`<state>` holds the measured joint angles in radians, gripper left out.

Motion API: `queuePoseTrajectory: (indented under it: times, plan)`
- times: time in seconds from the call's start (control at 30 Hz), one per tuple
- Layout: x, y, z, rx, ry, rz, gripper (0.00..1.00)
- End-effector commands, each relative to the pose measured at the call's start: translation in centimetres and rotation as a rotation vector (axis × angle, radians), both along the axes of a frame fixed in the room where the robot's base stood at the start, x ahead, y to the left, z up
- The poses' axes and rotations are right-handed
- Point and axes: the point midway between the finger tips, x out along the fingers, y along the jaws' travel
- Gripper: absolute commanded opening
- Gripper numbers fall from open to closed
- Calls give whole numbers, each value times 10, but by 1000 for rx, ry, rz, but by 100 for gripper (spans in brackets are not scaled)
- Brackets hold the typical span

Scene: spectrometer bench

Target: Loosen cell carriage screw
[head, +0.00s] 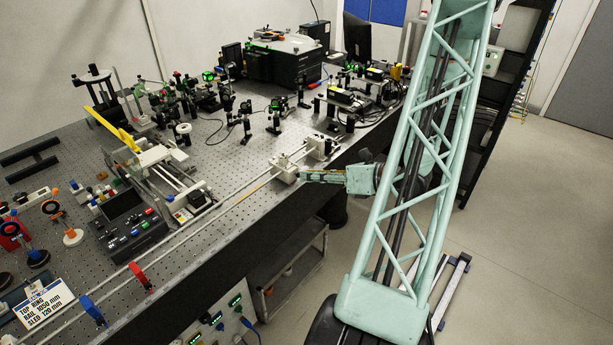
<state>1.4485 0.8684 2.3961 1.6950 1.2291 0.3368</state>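A pale carriage block (285,169) sits on the long rail (215,215) along the front edge of the optical bench. I take it for the cell carriage. Its screw is too small to make out. My gripper (304,176) reaches in from the right, level, with its tips at or very close to the block's right side. I cannot tell whether they touch it, or whether the fingers are open or shut. A second pale block (320,146) stands farther along the rail, up and to the right.
Red (140,275) and blue (93,311) pieces stand on the rail's near end, by a printed sign (45,304). A control box (130,222) and a slide frame (175,185) lie left of the rail. Several optics mounts crowd the bench behind.

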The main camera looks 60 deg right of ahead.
Motion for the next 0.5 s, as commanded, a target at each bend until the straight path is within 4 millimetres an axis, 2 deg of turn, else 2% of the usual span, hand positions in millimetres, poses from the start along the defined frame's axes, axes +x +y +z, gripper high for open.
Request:
queuePoseTrajectory:
  times: [0.5]
  plan:
    - [-48,-3,18,-1,0,-2,15]
